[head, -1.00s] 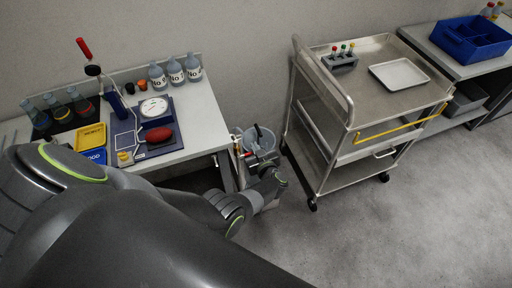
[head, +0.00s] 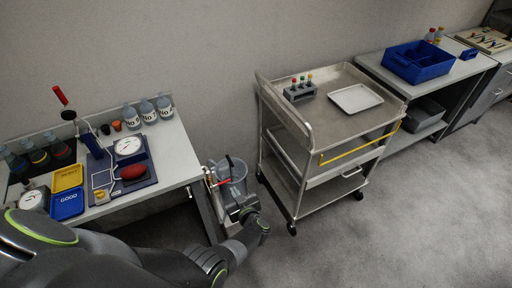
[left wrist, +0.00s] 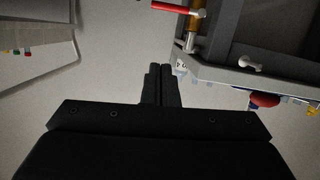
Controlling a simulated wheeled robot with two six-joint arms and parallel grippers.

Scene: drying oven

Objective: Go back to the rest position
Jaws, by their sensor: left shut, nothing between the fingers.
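My left gripper (left wrist: 161,72) shows in the left wrist view with its two dark fingers shut together and nothing between them. In the head view my left arm comes in from the lower left, and its far end is low over the floor, between the desk (head: 186,160) and the steel trolley (head: 363,122), by a bucket-like container (head: 238,170). Its fingers are hard to make out there. My right gripper is in neither view.
The desk holds bottles (head: 148,112), a yellow tray (head: 67,178), a blue tray (head: 67,204) and a red oval object (head: 134,172). The trolley carries a tube rack (head: 300,92) and a white tray (head: 356,98). A blue bin (head: 418,70) stands farther right. Floor at right is clear.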

